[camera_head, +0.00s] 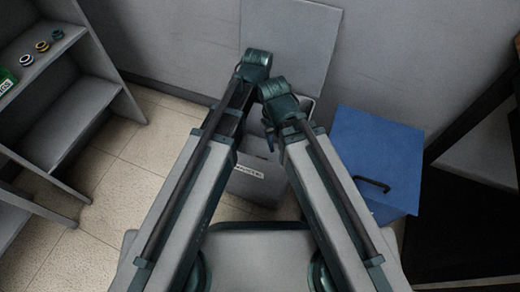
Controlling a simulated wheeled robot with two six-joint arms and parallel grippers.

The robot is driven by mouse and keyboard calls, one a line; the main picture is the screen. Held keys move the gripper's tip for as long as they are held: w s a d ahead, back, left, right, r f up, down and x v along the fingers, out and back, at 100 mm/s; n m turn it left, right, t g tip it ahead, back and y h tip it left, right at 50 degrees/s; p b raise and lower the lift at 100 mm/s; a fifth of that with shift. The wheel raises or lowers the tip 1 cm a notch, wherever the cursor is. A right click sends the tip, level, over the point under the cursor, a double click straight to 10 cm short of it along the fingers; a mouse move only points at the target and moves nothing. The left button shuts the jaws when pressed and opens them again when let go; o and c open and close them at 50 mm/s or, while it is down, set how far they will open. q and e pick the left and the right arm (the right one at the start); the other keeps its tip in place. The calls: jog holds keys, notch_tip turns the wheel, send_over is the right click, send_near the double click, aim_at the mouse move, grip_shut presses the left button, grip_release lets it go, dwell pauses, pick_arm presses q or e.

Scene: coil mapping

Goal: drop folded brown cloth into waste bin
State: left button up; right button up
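A grey waste bin (258,187) with a white label on its front stands on the floor ahead of me, between and below my two arms. The label's print is too small to read surely. My arms cover much of the bin's upper part, so I cannot see what lies inside. The folded brown cloth does not show anywhere in this view. My arms reach forward and meet close together above the bin. Their elbow ends hide what is beyond, and neither gripper's fingers can be made out.
A blue box (375,150) with a dark handle stands right of the bin. A grey shelf unit (75,120) is at the left, with several small rings (42,46) and a green item (5,80) on top. A grey panel (288,45) is at the back wall. Tiled floor is free at left.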

notch_tip(320, 180, up, 14)
jog(key=p, duration=1.3)
jog(key=shift+p, duration=0.4)
jog(key=shift+a+f, duration=0.1)
